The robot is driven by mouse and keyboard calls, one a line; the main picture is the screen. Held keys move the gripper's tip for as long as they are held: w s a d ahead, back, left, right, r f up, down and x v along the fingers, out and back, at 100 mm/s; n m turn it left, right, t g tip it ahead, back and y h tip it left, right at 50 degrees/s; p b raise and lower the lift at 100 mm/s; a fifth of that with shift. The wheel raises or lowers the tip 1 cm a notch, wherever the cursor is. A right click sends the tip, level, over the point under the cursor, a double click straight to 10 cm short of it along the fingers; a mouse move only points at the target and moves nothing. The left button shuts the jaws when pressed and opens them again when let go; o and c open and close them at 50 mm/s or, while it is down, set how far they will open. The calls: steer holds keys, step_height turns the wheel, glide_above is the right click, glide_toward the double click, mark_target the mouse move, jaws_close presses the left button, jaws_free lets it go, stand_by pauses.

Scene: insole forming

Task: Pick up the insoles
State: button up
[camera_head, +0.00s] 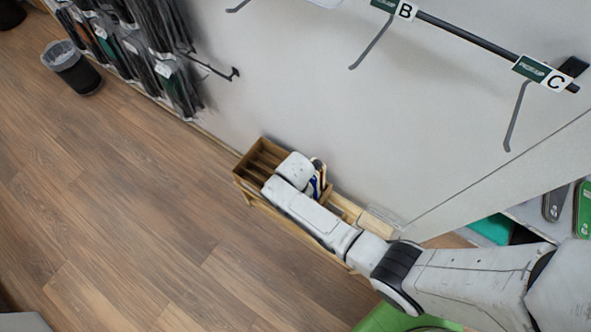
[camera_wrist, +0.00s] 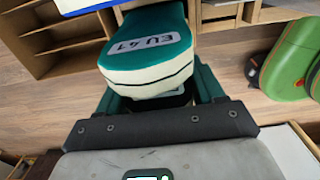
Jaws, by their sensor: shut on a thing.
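The insoles (camera_wrist: 150,50) are teal with a cream edge and a grey "EU 41" label, in the upper middle of the wrist view. In the head view, my arm reaches over a wooden compartment rack (camera_head: 244,179) and hides most of my gripper. A blue and white piece (camera_head: 316,186) shows beside my wrist, and I cannot tell what it is.
The rack's compartments (camera_wrist: 42,45) lie left of the insoles in the wrist view. A white thing with a blue edge (camera_wrist: 85,6) is close at the top. Green rounded objects (camera_wrist: 290,65) stand right. Wall hooks (camera_head: 372,42) hang above; open wood floor (camera_head: 130,200) lies left.

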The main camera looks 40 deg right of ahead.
steer(key=c, duration=0.5)
steer(key=shift+o, duration=0.2)
